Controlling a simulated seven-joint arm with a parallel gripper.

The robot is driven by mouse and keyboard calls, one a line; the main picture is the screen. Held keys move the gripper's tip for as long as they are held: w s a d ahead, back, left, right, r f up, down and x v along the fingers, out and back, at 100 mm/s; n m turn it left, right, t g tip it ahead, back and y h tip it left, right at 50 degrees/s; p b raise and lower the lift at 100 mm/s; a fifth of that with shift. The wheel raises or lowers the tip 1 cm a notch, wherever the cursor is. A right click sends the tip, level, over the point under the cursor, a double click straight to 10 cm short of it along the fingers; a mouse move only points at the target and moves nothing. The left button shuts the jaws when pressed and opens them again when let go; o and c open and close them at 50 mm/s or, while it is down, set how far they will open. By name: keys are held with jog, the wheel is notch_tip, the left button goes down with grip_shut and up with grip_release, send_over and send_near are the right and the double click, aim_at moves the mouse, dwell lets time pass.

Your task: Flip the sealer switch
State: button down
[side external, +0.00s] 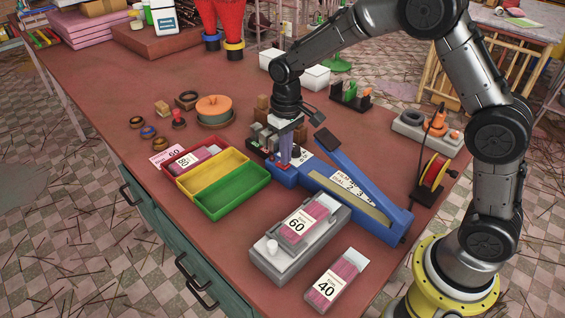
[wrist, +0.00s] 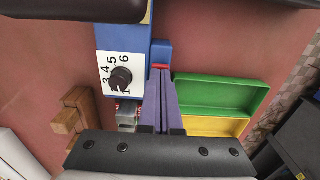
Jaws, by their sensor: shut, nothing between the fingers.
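The blue sealer (side external: 375,215) lies on the red-brown table with its long lever raised at an angle. In the wrist view its blue body (wrist: 162,50) carries a white dial plate with a black knob (wrist: 121,78). My gripper (side external: 285,163) points down over the left end of the sealer, its purple fingers together and empty. In the wrist view the fingertips (wrist: 160,72) are at the blue end, right at a small red part (wrist: 161,67) that looks like the switch. The fingers hide most of it, so its position and any contact cannot be told.
Red, yellow and green trays (side external: 232,190) stand close left of my gripper. A grey device (side external: 275,262) bears a packet marked 60; a packet marked 40 (side external: 335,280) lies at the front. An orange-lidded pot (side external: 213,108) and small rings stand behind.

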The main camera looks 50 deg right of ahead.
jog(key=shift+f, duration=0.6)
dwell(0.3)
jog(key=shift+r, duration=3.55)
